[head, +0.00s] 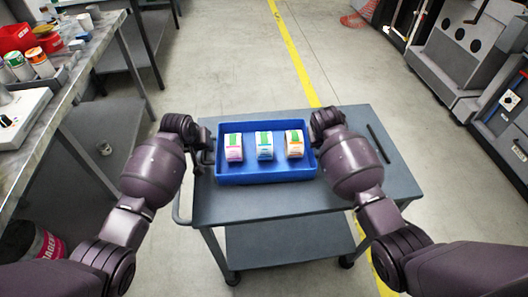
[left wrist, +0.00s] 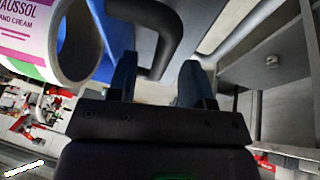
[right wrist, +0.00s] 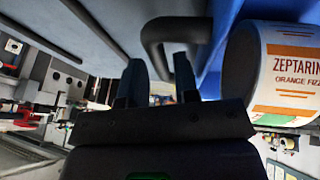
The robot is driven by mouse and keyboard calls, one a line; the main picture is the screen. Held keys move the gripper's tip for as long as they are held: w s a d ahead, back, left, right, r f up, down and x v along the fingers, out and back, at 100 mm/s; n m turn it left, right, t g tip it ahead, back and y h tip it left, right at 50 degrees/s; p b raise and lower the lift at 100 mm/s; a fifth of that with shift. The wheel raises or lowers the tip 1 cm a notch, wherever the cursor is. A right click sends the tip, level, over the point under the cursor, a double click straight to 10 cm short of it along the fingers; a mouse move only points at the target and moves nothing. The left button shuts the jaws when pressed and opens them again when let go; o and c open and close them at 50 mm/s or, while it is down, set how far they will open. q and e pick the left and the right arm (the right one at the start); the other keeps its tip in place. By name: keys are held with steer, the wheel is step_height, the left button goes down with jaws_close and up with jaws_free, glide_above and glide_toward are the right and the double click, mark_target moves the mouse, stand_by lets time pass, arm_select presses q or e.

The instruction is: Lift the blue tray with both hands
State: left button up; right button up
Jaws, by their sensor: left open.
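The blue tray (head: 267,176) rests on the grey cart top with three label rolls in a row inside it. My left gripper (head: 208,152) is at the tray's left end. In the left wrist view its fingers (left wrist: 158,84) are apart, with a dark tray handle (left wrist: 172,35) between and just ahead of them. My right gripper (head: 318,138) is at the tray's right end. In the right wrist view its fingers (right wrist: 160,75) are closer together, on either side of the dark right handle (right wrist: 157,38). The fingertips are mostly hidden in the head view.
The grey cart (head: 265,205) has free top around the tray, and a dark bar (head: 379,143) lies at its right. A workbench (head: 65,80) with red bins stands at left. Machines (head: 455,50) stand at right. Open floor lies beyond the cart.

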arm_select(q)
steer(key=shift+x, duration=1.3)
arm_select(e)
steer(key=shift+x, duration=1.25)
arm_select(q)
steer(key=c, duration=0.5)
arm_select(e)
steer(key=c, duration=0.5)
arm_select(q)
steer(key=shift+r, duration=0.1)
jaws_close()
arm_select(e)
steer(key=shift+r, duration=0.1)
jaws_close()
